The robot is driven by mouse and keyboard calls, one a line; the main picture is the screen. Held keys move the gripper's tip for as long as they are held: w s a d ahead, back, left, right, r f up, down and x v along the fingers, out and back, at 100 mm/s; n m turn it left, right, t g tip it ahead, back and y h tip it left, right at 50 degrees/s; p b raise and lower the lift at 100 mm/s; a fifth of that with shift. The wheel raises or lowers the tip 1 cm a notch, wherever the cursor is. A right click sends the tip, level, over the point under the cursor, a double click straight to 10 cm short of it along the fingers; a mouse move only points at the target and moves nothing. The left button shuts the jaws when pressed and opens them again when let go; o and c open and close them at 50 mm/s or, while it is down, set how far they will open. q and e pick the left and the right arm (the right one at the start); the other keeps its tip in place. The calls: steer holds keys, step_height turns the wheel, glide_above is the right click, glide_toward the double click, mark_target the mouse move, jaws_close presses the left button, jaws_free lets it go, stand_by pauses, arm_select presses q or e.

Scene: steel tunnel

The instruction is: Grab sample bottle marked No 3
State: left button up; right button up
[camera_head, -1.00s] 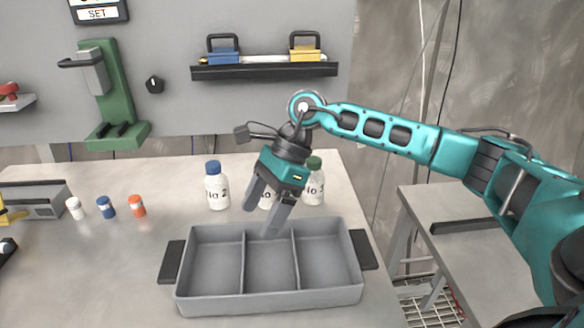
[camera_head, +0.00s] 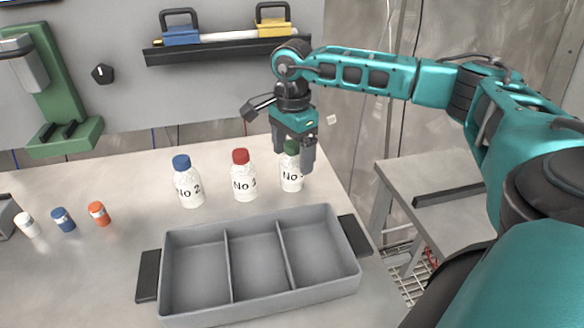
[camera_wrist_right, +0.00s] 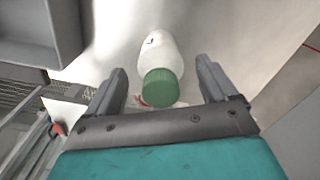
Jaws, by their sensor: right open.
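The green-capped white bottle (camera_head: 291,183) stands upright at the right end of a row of bottles. Its label reads "No", with the digit hidden or unclear. My right gripper (camera_head: 295,160) is above it, pointing down, with its fingers partly hiding the green cap. In the right wrist view the green cap (camera_wrist_right: 162,89) lies between the two open fingers, with space on both sides. The red-capped bottle (camera_head: 244,182) and the blue-capped bottle marked No 2 (camera_head: 189,186) stand to the left. My left gripper is not in view.
A grey three-compartment tray (camera_head: 228,262) with dark handles sits empty in front of the bottles. Small white (camera_head: 27,226), blue (camera_head: 63,220) and orange (camera_head: 98,214) items are at the left. A green stand (camera_head: 60,100) is at the back left. The table's right edge is near the green-capped bottle.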

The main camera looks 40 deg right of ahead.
steer(key=shift+f, duration=0.2)
steer(key=c, duration=1.3)
steer(key=shift+r, duration=0.1)
